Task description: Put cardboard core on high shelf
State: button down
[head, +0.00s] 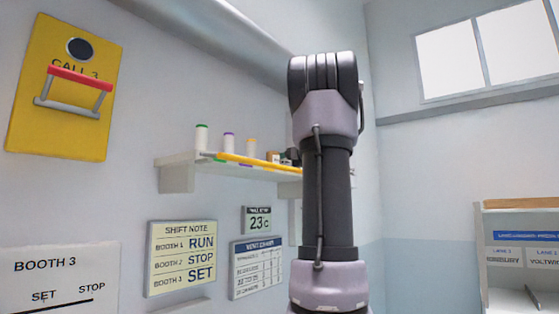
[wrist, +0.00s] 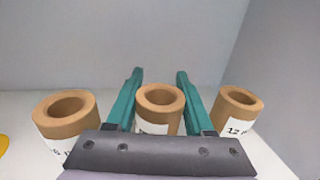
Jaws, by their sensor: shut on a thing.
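Three tan cardboard cores stand upright in a row on a white surface in the wrist view. My gripper (wrist: 160,78) has its teal fingers on either side of the middle core (wrist: 162,98) and is shut on it; its label is mostly hidden by the gripper body. The left core (wrist: 65,115) has a label ending in "6 m", partly cut off. The right core (wrist: 237,108) is labelled "12 m". A white wall shelf (head: 178,176) is in the head view, partly hidden behind my arm. My gripper is not visible in the head view.
Several thread spools (head: 201,138) and a long yellow rod (head: 255,161) are on the wall shelf. A yellow call panel (head: 62,130) hangs at the left. Signs (head: 182,258) are below the shelf. A white cabinet (head: 520,265) stands at the right.

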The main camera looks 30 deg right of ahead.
jog(key=shift+c, duration=1.4)
grip_release()
jog(key=shift+f, duration=0.15)
jog(key=shift+s+r, duration=0.2)
jog(key=shift+s, duration=0.15)
jog(key=s+d, duration=0.1)
jog(key=s, duration=1)
jog(key=shift+d, duration=0.35)
jog(key=shift+s, duration=0.1)
